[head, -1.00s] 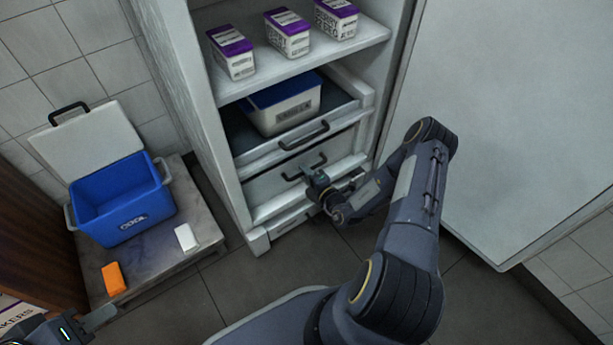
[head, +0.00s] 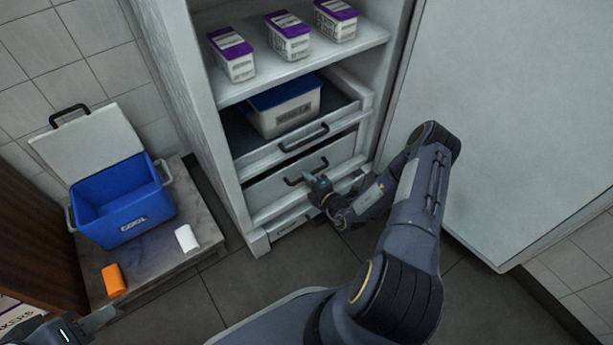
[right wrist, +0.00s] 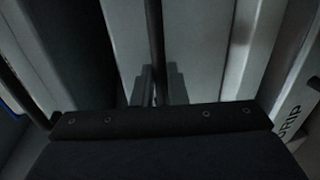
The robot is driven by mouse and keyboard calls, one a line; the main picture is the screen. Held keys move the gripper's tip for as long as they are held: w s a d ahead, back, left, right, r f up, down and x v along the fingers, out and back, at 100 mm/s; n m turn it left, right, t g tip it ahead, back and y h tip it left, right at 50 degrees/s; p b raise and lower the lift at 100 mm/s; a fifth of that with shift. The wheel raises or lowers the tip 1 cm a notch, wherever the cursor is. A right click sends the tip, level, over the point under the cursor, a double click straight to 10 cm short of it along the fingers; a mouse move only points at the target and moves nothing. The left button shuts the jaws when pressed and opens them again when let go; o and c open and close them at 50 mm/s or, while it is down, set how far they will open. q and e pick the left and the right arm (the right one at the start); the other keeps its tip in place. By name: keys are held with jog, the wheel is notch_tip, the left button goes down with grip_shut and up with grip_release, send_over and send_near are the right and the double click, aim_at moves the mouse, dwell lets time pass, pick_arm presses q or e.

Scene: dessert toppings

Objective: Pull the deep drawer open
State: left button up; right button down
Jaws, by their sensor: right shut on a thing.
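The deep drawer (head: 265,193) is the pale drawer low in the white cabinet, under the tray drawer. Its dark bar handle (head: 292,181) is on its front. My right gripper (head: 316,180) is at the right part of this handle, shut on it. In the right wrist view the handle bar (right wrist: 155,35) runs down between my two dark fingertips (right wrist: 154,88). The drawer front stands slightly forward; its inside is hidden. My left gripper (head: 98,320) shows only partly at the lower left corner, away from the cabinet; its jaw opening is unclear.
The upper drawer (head: 345,114) holds a blue-lidded tub (head: 285,117). Several purple-lidded tubs stand on the shelf (head: 365,38). The open cabinet door (head: 510,130) is at right. A blue cooler (head: 120,205), a white block (head: 186,238) and an orange block (head: 114,280) rest on a low stand at left.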

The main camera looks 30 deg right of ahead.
jog(key=f+p+v, duration=0.1)
jog(key=f+v, duration=0.1)
jog(key=v, duration=1.1)
jog(key=s+f+p+v, duration=0.1)
jog(key=f+v, duration=0.2)
jog(key=v, duration=1)
jog(key=shift+s+d+f, duration=0.15)
jog(key=shift+s+d, duration=0.1)
jog(key=shift+s, duration=0.2)
jog(key=c, duration=1.5)
grip_release()
jog(key=shift+o, duration=0.2)
jog(key=shift+p, duration=0.3)
jog(key=p+v, duration=0.1)
jog(key=v, duration=0.6)
jog(key=shift+s, duration=0.4)
